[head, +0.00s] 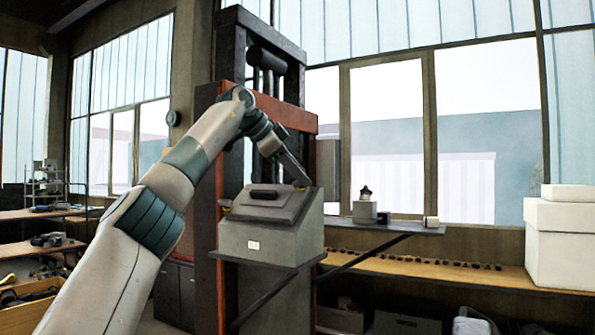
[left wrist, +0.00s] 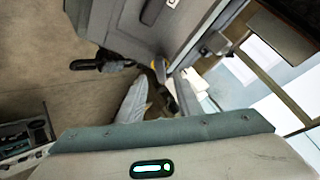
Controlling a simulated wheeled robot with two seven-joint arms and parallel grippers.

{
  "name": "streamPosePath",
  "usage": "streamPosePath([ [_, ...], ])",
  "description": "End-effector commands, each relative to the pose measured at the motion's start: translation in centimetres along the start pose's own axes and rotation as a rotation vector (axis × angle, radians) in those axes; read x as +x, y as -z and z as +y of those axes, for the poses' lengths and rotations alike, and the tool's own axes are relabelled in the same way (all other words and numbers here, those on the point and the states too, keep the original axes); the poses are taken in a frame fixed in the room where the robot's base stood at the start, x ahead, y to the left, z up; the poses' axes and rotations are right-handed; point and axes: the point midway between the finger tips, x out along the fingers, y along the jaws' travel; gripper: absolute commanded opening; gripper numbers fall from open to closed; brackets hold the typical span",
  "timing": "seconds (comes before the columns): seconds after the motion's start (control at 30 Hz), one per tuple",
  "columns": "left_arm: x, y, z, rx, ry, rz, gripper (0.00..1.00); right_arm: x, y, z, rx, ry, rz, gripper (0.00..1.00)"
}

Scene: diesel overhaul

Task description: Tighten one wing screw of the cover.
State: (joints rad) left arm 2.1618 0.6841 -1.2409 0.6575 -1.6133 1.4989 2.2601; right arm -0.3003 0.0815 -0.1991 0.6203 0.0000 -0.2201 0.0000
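The grey box with its sloped cover (head: 268,206) sits on a bracket shelf in front of the press. A dark handle (head: 264,194) lies on the cover and also shows at the top of the left wrist view (left wrist: 152,12). A small yellowish wing screw (head: 226,203) seems to sit at the cover's left edge. My left gripper (head: 302,184) reaches down to the cover's upper right corner. Whether it touches or grips a screw there is too small to tell. A yellow spot (left wrist: 160,64) beside the box may be a screw. My right gripper is out of view.
Behind the box stands the press frame (head: 232,80). White boxes (head: 560,238) stand on the right bench.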

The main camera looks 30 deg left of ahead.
Motion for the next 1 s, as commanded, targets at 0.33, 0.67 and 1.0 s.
streamPosePath([
  [0.33, 1.1, -0.4, 0.0, 0.0, 0.0, 0.0, 0.32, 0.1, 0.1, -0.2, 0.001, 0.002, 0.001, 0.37],
  [0.67, 1.8, -0.6, 0.0, -0.001, 0.0, 0.0, 0.32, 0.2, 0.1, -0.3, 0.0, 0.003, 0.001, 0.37],
  [1.0, 1.8, -0.6, 0.0, -0.001, 0.0, 0.0, 0.06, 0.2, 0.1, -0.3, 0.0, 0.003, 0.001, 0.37],
])
